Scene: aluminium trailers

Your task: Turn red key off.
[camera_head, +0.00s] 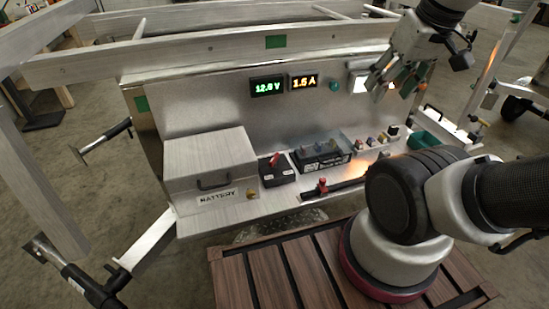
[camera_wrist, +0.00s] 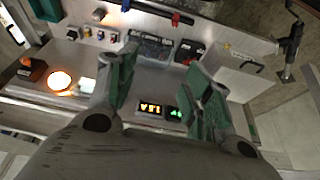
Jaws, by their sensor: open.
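The red key (camera_head: 274,160) sits on a small black switch box (camera_head: 279,174) on the aluminium panel's ledge, just right of the battery box. In the wrist view the black switch box (camera_wrist: 187,53) shows beyond my fingers, and the key on it is too small to read clearly. My gripper (camera_head: 393,86) is open and empty at the upper right, above the panel and well apart from the key. Its two green-grey fingers also show in the wrist view (camera_wrist: 163,65). The key's exact turn is hard to tell.
The battery box (camera_head: 210,163) stands left of the key. A black fuse block (camera_head: 322,156) and a rail with a red slider (camera_head: 323,185) lie to its right and front. A green voltage display (camera_head: 268,87) and an orange current display (camera_head: 304,81) are lit. A frame beam (camera_head: 200,62) crosses above.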

